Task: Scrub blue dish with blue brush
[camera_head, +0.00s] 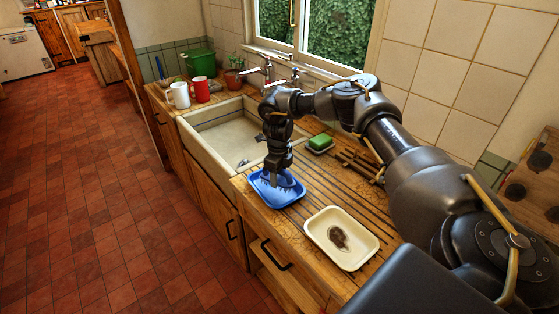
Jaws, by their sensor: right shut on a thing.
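The blue dish (264,198) is a shallow rectangular tray on the wooden drainboard, just right of the sink. My right gripper (277,181) reaches down over it from above, with its fingertips inside the dish. It is shut on what seems to be the blue brush, a small blue shape low between the fingers and hard to tell from the dish. Whether the bristles touch the dish floor cannot be told. Dark marks show on the dish floor beside the gripper. My left gripper is not in view.
A cream dish (318,230) with a brown stain lies front right of the blue dish. A green sponge (320,142) and a wooden rack (358,164) are behind. The sink (215,130), taps (267,70), white mug (179,95) and red mug (200,89) are to the left.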

